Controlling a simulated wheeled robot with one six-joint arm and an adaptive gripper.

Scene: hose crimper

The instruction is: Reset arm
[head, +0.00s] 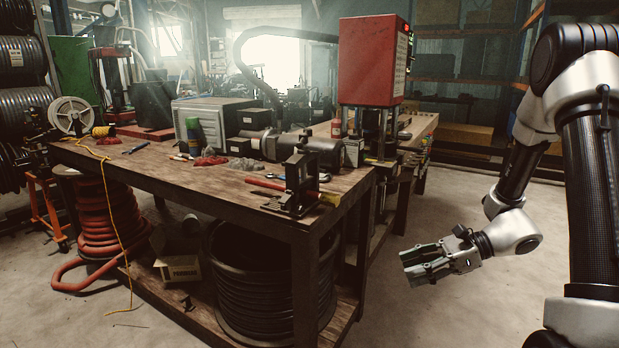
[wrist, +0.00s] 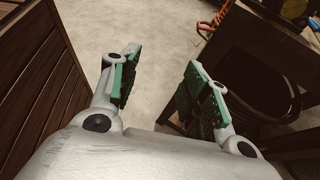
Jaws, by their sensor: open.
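My gripper (head: 424,264) hangs in free air to the right of the workbench in the head view, at the end of my bent arm, and points left. In the wrist view its two green-padded fingers (wrist: 157,88) stand apart with bare concrete floor between them. The gripper is open and empty. The hose crimper (head: 375,62), a red box-shaped press, stands at the back right of the workbench (head: 215,185), above and beyond my gripper.
A vise (head: 298,180) and a red-handled tool (head: 275,186) are at the bench's near right corner. Coiled black hose (head: 265,285) sits on the lower shelf. A cardboard box (head: 178,268) stands there too. The concrete floor (head: 450,315) around my gripper is clear.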

